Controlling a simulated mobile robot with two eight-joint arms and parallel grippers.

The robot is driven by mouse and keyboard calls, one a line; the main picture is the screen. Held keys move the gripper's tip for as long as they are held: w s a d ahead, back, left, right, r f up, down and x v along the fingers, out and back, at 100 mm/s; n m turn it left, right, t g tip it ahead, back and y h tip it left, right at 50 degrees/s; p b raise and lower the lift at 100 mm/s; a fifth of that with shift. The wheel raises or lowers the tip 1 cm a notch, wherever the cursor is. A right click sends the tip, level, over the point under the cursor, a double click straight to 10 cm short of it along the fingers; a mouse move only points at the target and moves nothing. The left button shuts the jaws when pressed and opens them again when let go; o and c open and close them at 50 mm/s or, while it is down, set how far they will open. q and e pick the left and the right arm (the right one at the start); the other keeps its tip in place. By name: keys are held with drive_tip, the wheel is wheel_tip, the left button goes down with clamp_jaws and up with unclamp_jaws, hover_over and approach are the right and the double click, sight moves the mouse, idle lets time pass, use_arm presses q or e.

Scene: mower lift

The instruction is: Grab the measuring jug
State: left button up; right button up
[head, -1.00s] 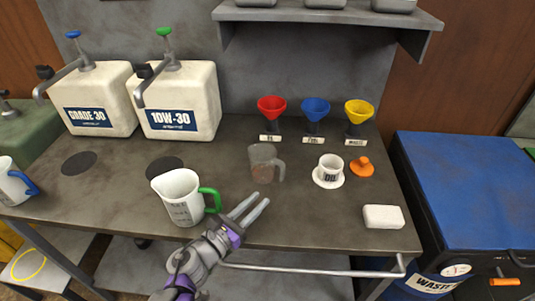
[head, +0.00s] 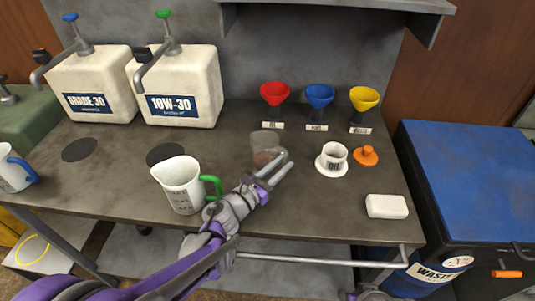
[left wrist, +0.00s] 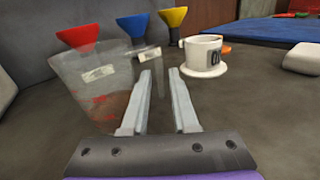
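A clear measuring jug (head: 264,143) stands upright on the grey workbench (head: 335,215), with some brownish tint low inside it. In the left wrist view the see-through jug (left wrist: 92,85) with red marks fills the left side. My left gripper (head: 283,162) reaches in from the front, its fingers at the jug's right side, where the handle is. In the left wrist view the gripper (left wrist: 159,72) has its two fingers apart; the faint handle seems to lie just beyond them, though whether it is between them is unclear.
A white jug with a green handle (head: 180,187) stands close to my left forearm. A white oil cup (head: 333,157), an orange stopper (head: 366,155) and a white block (head: 387,206) lie to the right. Red, blue and yellow funnels (head: 319,93) stand behind.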

use_arm(q)
drive_tip(key=shift+x, duration=0.95)
clamp_jaws()
idle(0.6)
